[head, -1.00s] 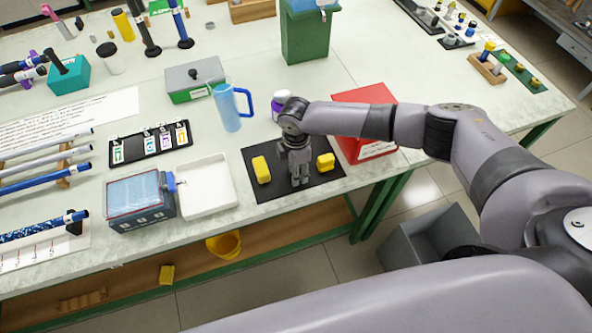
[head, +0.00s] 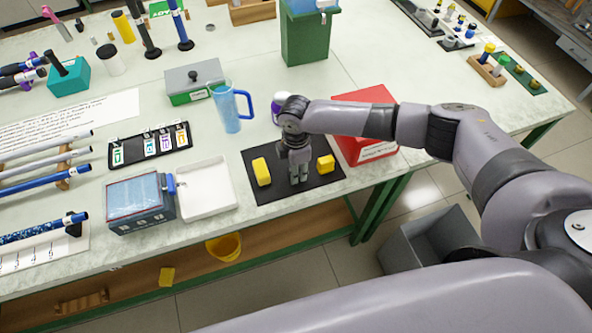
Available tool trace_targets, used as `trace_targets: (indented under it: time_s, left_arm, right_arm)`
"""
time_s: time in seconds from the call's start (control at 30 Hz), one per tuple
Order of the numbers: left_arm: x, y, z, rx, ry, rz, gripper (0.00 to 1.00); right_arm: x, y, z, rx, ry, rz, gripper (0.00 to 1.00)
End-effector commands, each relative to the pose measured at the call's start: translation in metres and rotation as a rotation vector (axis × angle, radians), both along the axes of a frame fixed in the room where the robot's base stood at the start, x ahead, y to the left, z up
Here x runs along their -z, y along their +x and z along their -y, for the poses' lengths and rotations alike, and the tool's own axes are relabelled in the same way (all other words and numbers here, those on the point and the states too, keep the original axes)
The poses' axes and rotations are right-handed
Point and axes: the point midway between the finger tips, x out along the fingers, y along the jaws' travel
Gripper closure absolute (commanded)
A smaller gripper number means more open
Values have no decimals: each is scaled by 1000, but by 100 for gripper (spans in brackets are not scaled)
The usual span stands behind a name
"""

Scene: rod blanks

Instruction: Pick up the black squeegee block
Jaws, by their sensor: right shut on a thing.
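My right gripper (head: 298,182) points down over the black mat (head: 268,192) near the front edge of the table, between two yellow blocks. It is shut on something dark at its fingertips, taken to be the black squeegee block. That block is mostly hidden by the fingers and hard to tell from the mat, so I cannot see whether it touches the mat. My left gripper is not in view.
One yellow block (head: 261,171) is left of the gripper, another (head: 325,163) right. A red box (head: 366,150) stands close behind right, a blue mug (head: 227,108) behind left, a white tray (head: 206,190) left. A grey bin (head: 428,240) is on the floor.

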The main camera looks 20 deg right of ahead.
Motion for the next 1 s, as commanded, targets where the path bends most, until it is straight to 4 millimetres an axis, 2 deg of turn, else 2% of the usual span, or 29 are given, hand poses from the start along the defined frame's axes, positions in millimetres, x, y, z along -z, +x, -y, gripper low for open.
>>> trace_targets:
  time_s: [0.17, 0.4, 0.6, 0.8, 1.0]
  left_arm:
    - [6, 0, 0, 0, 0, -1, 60]
    - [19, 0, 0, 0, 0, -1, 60]
    - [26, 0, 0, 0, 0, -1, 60]
    - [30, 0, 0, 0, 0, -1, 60]
    - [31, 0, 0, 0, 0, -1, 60]
  right_arm:
    - [-31, 2, 0, -2, 3, 6, 100]
    - [-102, 2, -1, -2, 3, 9, 100]
    - [-153, 2, 0, -1, 2, 7, 100]
    - [-182, 1, 0, -1, 1, 3, 100]
    - [-191, 0, 0, -2, 1, 2, 100]
